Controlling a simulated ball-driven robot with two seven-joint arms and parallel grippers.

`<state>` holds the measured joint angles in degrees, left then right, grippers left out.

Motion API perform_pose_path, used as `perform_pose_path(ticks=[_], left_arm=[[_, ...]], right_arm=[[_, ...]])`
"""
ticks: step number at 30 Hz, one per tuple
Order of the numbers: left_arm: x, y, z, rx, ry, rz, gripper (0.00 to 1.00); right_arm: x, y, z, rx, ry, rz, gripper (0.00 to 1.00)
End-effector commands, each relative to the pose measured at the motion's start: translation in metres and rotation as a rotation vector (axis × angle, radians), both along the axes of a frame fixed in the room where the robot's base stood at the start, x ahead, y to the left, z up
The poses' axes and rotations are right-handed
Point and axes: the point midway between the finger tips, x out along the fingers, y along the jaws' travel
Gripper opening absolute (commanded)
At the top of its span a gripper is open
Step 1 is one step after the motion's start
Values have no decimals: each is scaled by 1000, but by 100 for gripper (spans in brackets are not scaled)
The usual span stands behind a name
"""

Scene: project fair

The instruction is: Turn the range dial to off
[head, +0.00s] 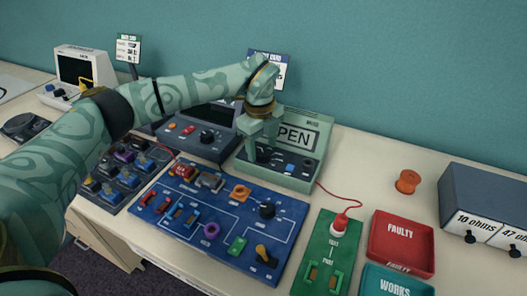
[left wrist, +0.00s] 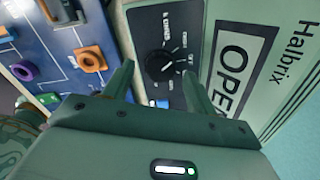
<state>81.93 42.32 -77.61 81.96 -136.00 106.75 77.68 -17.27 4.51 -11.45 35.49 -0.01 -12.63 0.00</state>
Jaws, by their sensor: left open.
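The range dial (left wrist: 163,66) is a round black knob on the dark control panel of the green Halbrix meter (head: 313,120). Small white labels stand around the knob in the left wrist view, most too small to read. The meter's screen (left wrist: 238,66) shows "OPEN". My left gripper (head: 262,146) is over the meter's panel, pointing down, and partly hides the dial in the head view. In the left wrist view its two fingers (left wrist: 157,72) stand apart on either side of the dial. They are open, and contact with the knob cannot be told. My right gripper is not in view.
A blue circuit board (head: 222,222) with colored parts and another black knob (head: 267,210) lies in front of the meter. A red lead runs right to a green test board (head: 316,255). Red (head: 402,243) and teal (head: 395,283) trays and a resistor box (head: 485,205) stand right.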

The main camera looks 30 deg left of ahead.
Motion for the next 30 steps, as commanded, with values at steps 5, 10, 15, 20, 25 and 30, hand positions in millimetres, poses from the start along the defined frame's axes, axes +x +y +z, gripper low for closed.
perform_pose_path(ticks=[5,10,15,20,25,30], left_arm=[[1,0,-14,0,-1,0,57],[1,0,-15,0,-1,0,57],[1,0,-15,0,-1,-1,40],[1,0,-15,0,-1,-1,12],[1,0,-14,0,-1,-10,12],[1,-1,-11,-1,-3,-60,12]], right_arm=[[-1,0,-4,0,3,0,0],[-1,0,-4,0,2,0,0],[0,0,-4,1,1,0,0],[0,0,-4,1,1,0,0],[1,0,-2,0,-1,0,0],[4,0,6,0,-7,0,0]])
